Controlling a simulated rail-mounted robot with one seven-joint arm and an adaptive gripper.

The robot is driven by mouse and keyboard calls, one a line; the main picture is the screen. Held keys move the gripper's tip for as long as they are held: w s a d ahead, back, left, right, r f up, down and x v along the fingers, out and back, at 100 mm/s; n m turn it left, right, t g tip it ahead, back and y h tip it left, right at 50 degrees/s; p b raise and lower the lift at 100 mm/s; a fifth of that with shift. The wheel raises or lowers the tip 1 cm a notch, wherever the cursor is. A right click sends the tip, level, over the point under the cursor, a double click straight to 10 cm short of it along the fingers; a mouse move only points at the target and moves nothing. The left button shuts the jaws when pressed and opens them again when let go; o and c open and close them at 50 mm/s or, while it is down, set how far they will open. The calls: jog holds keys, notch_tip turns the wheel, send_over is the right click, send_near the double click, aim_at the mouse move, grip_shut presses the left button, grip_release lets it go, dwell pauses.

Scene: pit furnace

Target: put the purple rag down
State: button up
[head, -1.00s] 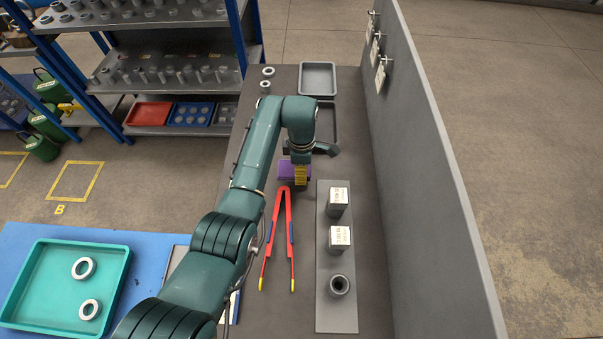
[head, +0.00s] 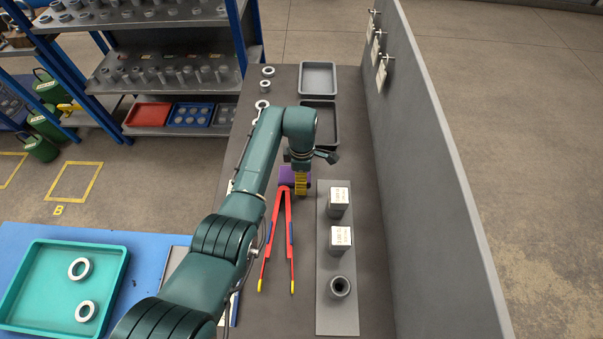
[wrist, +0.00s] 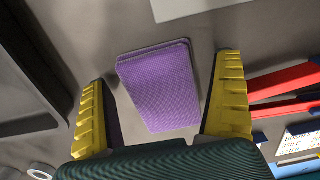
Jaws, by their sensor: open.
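The purple rag (wrist: 160,86) is a folded rectangular pad lying on the grey bench top, between and just beyond my yellow fingers in the wrist view. My gripper (wrist: 168,105) is open, with a gap visible on each side of the rag. In the head view the rag (head: 287,176) is partly hidden by my gripper (head: 301,191), beyond the hinge end of the red tongs (head: 283,225).
A grey plate (head: 337,263) to the right carries two labelled blocks (head: 340,239) and a dark ring-shaped part (head: 340,286). A dark tray (head: 320,117) and grey tray (head: 318,78) stand behind. A tall grey panel (head: 425,150) bounds the right side.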

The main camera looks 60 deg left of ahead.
notch_tip(320, 180, up, 12)
jog(key=p, duration=0.2)
jog(key=shift+p, duration=0.35)
jog(key=shift+r, duration=0.1)
